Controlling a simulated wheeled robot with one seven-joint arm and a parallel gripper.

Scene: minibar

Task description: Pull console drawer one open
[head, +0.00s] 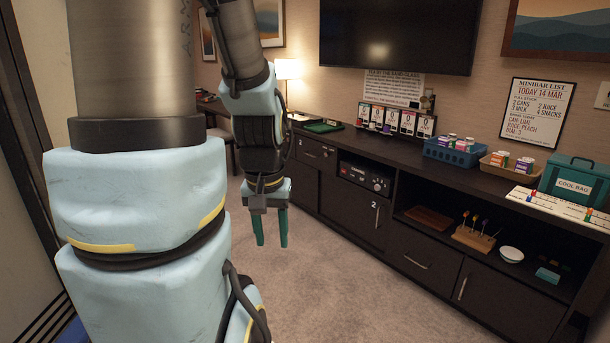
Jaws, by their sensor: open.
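The long dark console (455,170) runs along the right wall. Two more fronts with handles, a left one (422,258) and a right one (500,298), are low on the right and shut. My gripper (271,243) points down over the carpet, left of the console and apart from it. Its two green fingers are open and empty.
A radio-like unit (365,178) sits in a niche. Open shelves hold a brown tray (429,218), a wooden stand (475,238) and a white bowl (511,255). A blue basket (452,152) and cool bag (575,182) stand on top. The carpet (340,290) before the console is clear.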

